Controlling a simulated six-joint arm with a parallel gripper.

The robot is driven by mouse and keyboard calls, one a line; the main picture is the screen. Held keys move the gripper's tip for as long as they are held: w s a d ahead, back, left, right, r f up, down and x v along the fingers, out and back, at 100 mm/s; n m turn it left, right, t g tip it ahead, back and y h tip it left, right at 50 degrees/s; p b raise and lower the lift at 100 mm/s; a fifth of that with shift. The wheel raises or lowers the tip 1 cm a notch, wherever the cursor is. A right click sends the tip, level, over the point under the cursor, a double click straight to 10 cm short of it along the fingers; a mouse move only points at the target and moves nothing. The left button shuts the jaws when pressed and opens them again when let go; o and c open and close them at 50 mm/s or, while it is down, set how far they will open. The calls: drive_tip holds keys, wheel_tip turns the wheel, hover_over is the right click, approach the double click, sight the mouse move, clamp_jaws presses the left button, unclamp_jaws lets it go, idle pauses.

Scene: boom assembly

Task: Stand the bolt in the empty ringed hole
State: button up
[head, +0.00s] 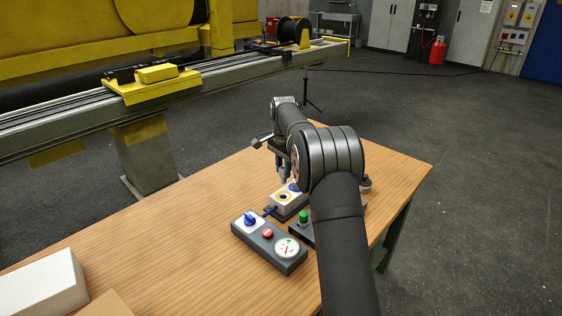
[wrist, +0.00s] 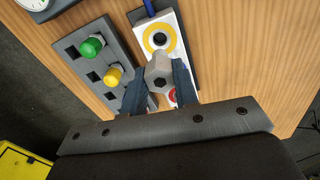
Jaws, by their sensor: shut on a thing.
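My gripper (wrist: 160,84) is shut on a grey bolt (wrist: 160,72), whose hexagonal head faces the wrist camera between the two fingers. In the head view the bolt (head: 283,175) hangs roughly upright below the gripper, above a white-topped block (head: 288,205). The block carries a dark hole in a yellow ring (wrist: 159,38), which looks empty. In the wrist view this hole lies just above the bolt head in the picture. A red mark (wrist: 172,97) on the block is partly hidden by the bolt and a finger.
A dark rack (wrist: 88,55) beside the block holds a green-capped piece (wrist: 92,46) and a yellow-capped piece (wrist: 112,76), with square openings nearby. A control panel (head: 268,243) with knobs and a gauge stands in front.

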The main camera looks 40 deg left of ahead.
sight(283, 183)
drive_tip(key=shift+f, duration=2.4)
drive_tip(key=shift+f, duration=1)
drive_tip(key=shift+f, duration=0.65)
drive_tip(key=o, duration=1)
drive_tip(key=shift+r, duration=3.5)
wheel_tip(283, 183, down, 7)
drive_tip(key=shift+r, duration=0.4)
